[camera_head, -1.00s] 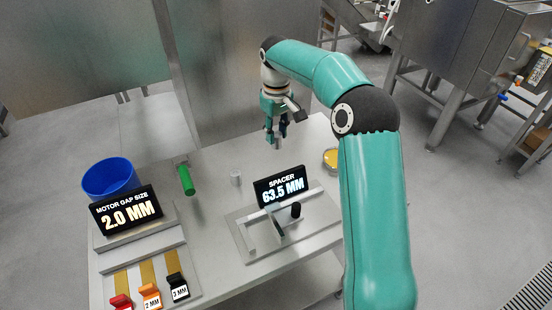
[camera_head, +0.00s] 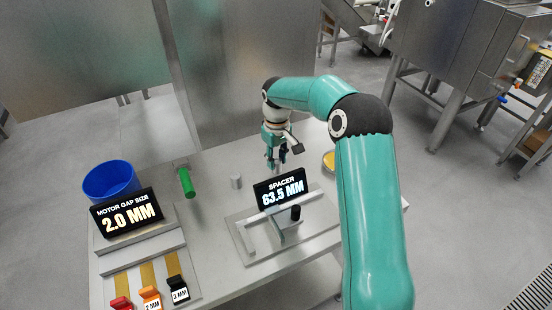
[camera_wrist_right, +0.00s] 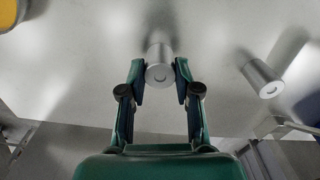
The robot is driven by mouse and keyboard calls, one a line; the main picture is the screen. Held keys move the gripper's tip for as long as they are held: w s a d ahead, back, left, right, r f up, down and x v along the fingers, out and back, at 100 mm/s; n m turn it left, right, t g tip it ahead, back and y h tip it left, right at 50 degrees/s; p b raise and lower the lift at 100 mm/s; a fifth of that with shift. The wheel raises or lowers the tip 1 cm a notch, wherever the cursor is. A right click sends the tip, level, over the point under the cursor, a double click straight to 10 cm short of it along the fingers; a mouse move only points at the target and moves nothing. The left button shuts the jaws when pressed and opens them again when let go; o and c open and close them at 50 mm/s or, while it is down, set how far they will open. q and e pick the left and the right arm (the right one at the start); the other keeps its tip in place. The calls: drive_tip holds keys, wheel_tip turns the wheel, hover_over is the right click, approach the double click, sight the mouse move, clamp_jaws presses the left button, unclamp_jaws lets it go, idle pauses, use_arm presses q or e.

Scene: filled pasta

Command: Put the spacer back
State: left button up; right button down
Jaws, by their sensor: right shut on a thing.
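A metal cylindrical spacer (camera_wrist_right: 160,68) sits between the fingertips of my right gripper (camera_wrist_right: 159,80) in the right wrist view, end face towards the camera. In the head view my right gripper (camera_head: 276,164) points down over the table's back part, behind the spacer display; I cannot tell whether the spacer touches the table. A second metal cylinder (camera_head: 236,182) stands upright on the table left of the gripper, and it also shows in the right wrist view (camera_wrist_right: 262,79). The spacer display (camera_head: 281,190) reads 63.5 MM. My left gripper is not in view.
A measuring fixture (camera_head: 251,255) with a black knob (camera_head: 295,213) stands in front. A round yellow-topped thing (camera_head: 329,160) is right. Tabletop around the second cylinder is clear.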

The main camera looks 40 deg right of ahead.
sight(277, 160)
drive_tip(key=c, duration=0.8)
unclamp_jaws()
drive_tip(key=shift+f, duration=0.1)
wheel_tip(277, 160, up, 12)
drive_tip(key=shift+r, duration=0.15)
